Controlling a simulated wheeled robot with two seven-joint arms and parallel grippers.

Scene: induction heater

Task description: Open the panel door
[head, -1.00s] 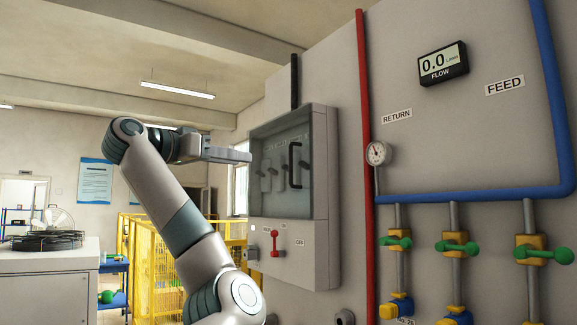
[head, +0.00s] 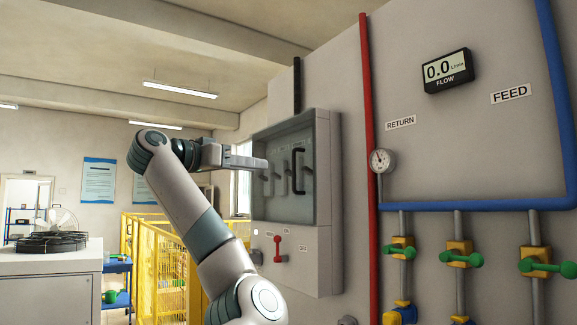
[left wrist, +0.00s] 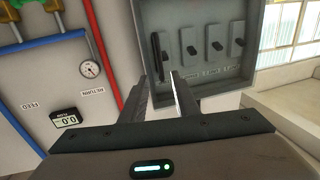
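The panel door (head: 285,205) is a see-through front on a grey wall box. It appears closed. Its black upright handle (head: 299,171) is on the right side of the door; in the left wrist view the handle (left wrist: 158,55) shows just beyond the fingertips. My left gripper (head: 262,163) is at the door's left part in the head view, left of the handle and apart from it. In the left wrist view the fingers (left wrist: 161,78) are spread with an empty gap. My right gripper is not in view.
Several grey switches (left wrist: 213,47) sit behind the door. A red lever (head: 277,247) is below it. A red pipe (head: 369,220) and a pressure gauge (head: 382,160) are to the right. A yellow fence (head: 160,265) stands at the left.

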